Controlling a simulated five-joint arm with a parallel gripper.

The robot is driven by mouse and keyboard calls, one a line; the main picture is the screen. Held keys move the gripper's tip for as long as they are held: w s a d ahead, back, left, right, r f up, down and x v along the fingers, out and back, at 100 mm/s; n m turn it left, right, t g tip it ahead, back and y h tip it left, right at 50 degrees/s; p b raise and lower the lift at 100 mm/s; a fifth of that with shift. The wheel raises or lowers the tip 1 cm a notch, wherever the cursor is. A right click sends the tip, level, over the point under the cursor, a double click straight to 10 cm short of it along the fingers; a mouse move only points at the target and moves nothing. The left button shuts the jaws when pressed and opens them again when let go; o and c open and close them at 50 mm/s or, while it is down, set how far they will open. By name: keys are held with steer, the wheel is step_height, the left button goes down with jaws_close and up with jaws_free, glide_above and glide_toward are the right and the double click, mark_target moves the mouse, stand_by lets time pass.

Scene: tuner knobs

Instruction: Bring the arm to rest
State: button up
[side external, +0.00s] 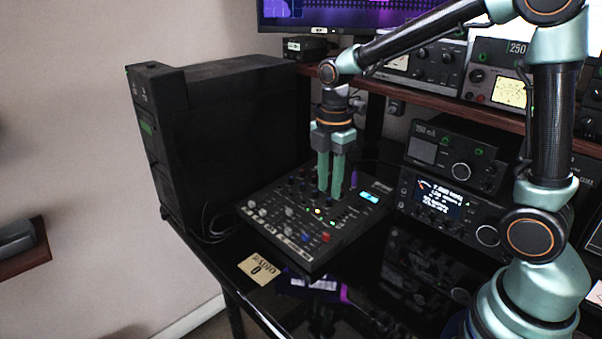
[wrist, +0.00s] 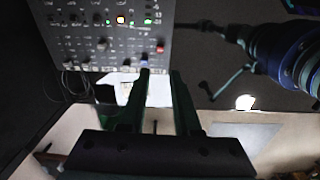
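The control panel with tuner knobs (side external: 296,255) is a dark box with rows of small knobs, lit buttons and a small cyan display. It lies on the black desk in the side view and fills the upper left of the wrist view (wrist: 75,45). My gripper (side external: 330,196) points down over the panel's back half, its two green fingers close above the knobs or among them; I cannot tell whether they touch. In the wrist view my gripper (wrist: 161,71) shows a clear gap between its fingers, with nothing held. A red knob (side external: 326,237) sits near the panel's front right.
A black computer tower (side external: 220,125) stands left of the panel. Radio units (side external: 452,205) stand to the right, with a shelf of meters (side external: 500,80) above and a monitor (side external: 360,14) behind. A paper card (side external: 263,269) lies at the desk's front edge.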

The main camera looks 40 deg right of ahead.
steer(key=s+r+m+t, duration=0.5)
steer(key=s+r+m, duration=0.2)
steer(key=m, duration=1)
steer(key=shift+s+r+m, duration=0.3)
steer(key=shift+s+r, duration=0.1)
steer(key=shift+s, duration=0.85)
